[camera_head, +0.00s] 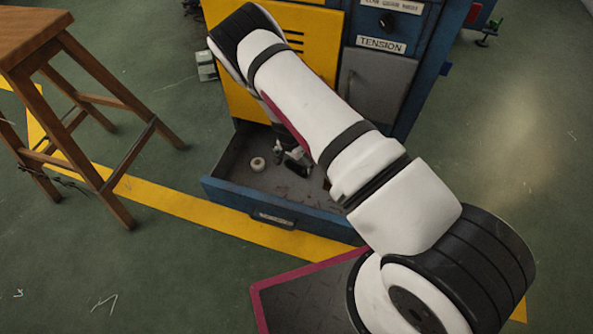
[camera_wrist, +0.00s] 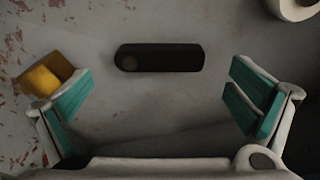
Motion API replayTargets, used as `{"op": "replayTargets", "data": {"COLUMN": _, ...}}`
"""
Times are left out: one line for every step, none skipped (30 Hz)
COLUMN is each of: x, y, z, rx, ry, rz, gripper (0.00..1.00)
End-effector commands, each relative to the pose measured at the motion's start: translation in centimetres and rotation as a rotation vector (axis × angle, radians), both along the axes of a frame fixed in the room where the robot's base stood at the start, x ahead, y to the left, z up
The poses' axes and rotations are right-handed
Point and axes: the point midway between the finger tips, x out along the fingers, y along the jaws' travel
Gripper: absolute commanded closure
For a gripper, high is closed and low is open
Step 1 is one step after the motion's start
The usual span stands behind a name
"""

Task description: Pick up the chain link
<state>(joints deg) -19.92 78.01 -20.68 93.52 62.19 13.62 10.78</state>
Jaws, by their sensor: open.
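The chain link, a dark flat bar with rounded ends and a round mark near its left end (camera_wrist: 160,57), lies on the worn grey drawer floor in the wrist view. My gripper (camera_wrist: 160,97) is open, with its teal finger pads wide apart on either side. The link lies beyond the fingertips in the picture, roughly centred between them, and nothing is held. In the head view my gripper (camera_head: 290,155) is down inside the open drawer (camera_head: 243,208), partly hidden by my arm. I cannot clearly separate the link from the dark gripper parts there.
A white roll (camera_head: 258,164) lies in the drawer, left of my gripper; it shows at the wrist view's top right (camera_wrist: 292,9). A small brown and yellow box (camera_wrist: 45,77) is near the left finger. Drawer walls surround the gripper. A wooden stool (camera_head: 90,110) stands left.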

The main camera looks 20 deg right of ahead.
Motion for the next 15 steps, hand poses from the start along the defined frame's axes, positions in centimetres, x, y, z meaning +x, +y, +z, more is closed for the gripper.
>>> {"op": "replayTargets", "data": {"x": -0.1, "y": -0.1, "z": -1.0, "rx": -0.002, "ry": 0.001, "rz": 0.002, "gripper": 0.0}}
{"op": "replayTargets", "data": {"x": -0.1, "y": -0.1, "z": -1.4, "rx": -0.002, "ry": 0.001, "rz": 0.002, "gripper": 0.0}}
{"op": "replayTargets", "data": {"x": 0.0, "y": -0.2, "z": -2.0, "rx": -0.002, "ry": 0.001, "rz": 0.002, "gripper": 0.0}}
{"op": "replayTargets", "data": {"x": 0.0, "y": -0.3, "z": -2.4, "rx": -0.002, "ry": 0.001, "rz": 0.002, "gripper": 0.0}}
{"op": "replayTargets", "data": {"x": 0.1, "y": -0.3, "z": -2.7, "rx": -0.002, "ry": 0.001, "rz": 0.002, "gripper": 0.0}}
{"op": "replayTargets", "data": {"x": 0.1, "y": -0.3, "z": -3.0, "rx": -0.001, "ry": 0.001, "rz": 0.002, "gripper": 0.0}}
{"op": "replayTargets", "data": {"x": 0.1, "y": -0.3, "z": -3.1, "rx": -0.001, "ry": 0.001, "rz": 0.002, "gripper": 0.0}}
{"op": "replayTargets", "data": {"x": 0.1, "y": -0.3, "z": -3.2, "rx": -0.001, "ry": 0.001, "rz": 0.002, "gripper": 0.0}}
{"op": "replayTargets", "data": {"x": 0.2, "y": -0.3, "z": -3.2, "rx": -0.001, "ry": 0.001, "rz": 0.002, "gripper": 0.0}}
{"op": "replayTargets", "data": {"x": 0.2, "y": -0.3, "z": -3.2, "rx": -0.001, "ry": 0.001, "rz": 0.002, "gripper": 0.0}}
{"op": "replayTargets", "data": {"x": 0.2, "y": -0.3, "z": -3.1, "rx": -0.001, "ry": 0.001, "rz": 0.002, "gripper": 0.0}}
{"op": "replayTargets", "data": {"x": 0.2, "y": -0.3, "z": -3.1, "rx": -0.001, "ry": 0.001, "rz": 0.002, "gripper": 0.0}}
{"op": "replayTargets", "data": {"x": 0.2, "y": -0.3, "z": -3.1, "rx": -0.001, "ry": 0.001, "rz": 0.001, "gripper": 0.0}}
{"op": "replayTargets", "data": {"x": 0.2, "y": -0.3, "z": -3.1, "rx": -0.001, "ry": 0.001, "rz": 0.002, "gripper": 0.0}}
{"op": "replayTargets", "data": {"x": 0.2, "y": -0.3, "z": -3.1, "rx": -0.001, "ry": 0.001, "rz": 0.001, "gripper": 0.07}}
